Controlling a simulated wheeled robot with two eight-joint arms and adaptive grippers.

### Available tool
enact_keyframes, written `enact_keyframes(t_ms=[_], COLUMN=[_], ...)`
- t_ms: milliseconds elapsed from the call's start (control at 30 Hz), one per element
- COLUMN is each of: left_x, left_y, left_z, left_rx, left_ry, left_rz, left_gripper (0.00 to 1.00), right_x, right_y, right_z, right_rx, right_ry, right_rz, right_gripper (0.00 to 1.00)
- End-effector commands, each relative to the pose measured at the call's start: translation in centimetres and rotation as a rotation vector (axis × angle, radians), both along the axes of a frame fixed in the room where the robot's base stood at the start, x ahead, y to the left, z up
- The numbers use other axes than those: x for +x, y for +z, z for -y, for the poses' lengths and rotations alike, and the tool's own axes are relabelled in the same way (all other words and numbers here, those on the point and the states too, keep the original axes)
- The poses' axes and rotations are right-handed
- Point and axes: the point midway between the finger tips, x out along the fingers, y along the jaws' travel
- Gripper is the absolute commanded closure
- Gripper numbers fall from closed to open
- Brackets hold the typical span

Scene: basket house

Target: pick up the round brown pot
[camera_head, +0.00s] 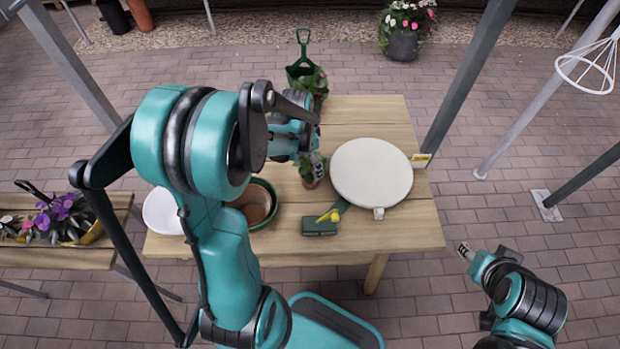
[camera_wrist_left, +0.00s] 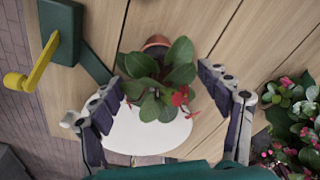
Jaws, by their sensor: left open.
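A small round brown pot (camera_head: 307,182) with a green-leaved plant stands on the wooden table, left of a white round board. In the left wrist view its brown rim (camera_wrist_left: 156,42) shows behind leaves and red flowers, which hide most of it. My left gripper (camera_head: 312,163) is over the pot's plant. In the wrist view its fingers (camera_wrist_left: 160,82) are spread on either side of the leaves and hold nothing. A wider brown bowl-like pot (camera_head: 254,204) sits inside a green one, partly behind my left arm. My right gripper (camera_head: 465,252) is off the table at the right; its fingers are too small to read.
The white round board (camera_head: 371,172) covers the table's right part. A green box (camera_head: 320,226) with a yellow handle lies in front of the pot. A white bowl (camera_head: 161,211) is at the left. A green container with a plant (camera_head: 309,84) stands at the back.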

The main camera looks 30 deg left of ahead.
Motion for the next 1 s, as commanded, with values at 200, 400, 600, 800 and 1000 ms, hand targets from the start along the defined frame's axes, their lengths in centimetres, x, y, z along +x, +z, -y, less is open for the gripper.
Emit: enact_keyframes(t_ms=[200, 400, 600, 800, 1000], left_x=[0.2, 0.4, 0.4, 0.4, 0.4], left_y=[-2.4, -5.5, -6.1, -6.0, -6.0], left_z=[0.2, 0.4, 0.5, 0.5, 0.5], left_rx=[0.0, 0.001, 0.001, 0.001, 0.0], left_ry=[0.0, 0.001, 0.002, 0.002, 0.002], left_rz=[0.001, 0.002, 0.002, 0.002, 0.001], left_gripper=[0.24, 0.24, 0.24, 0.53, 0.82], right_x=[0.0, 0.0, 0.0, 0.0, 0.0], right_y=[-1.2, -2.8, -2.9, -2.8, -2.8], right_z=[0.0, 0.0, 0.0, 0.0, 0.0], right_rx=[0.0, 0.0, 0.0, 0.0, 0.0], right_ry=[0.0, 0.0, 0.0, 0.0, 0.0], right_rz=[0.0, 0.0, 0.0, 0.0, 0.0], right_gripper=[0.6, 0.6, 0.6, 0.6, 0.6])
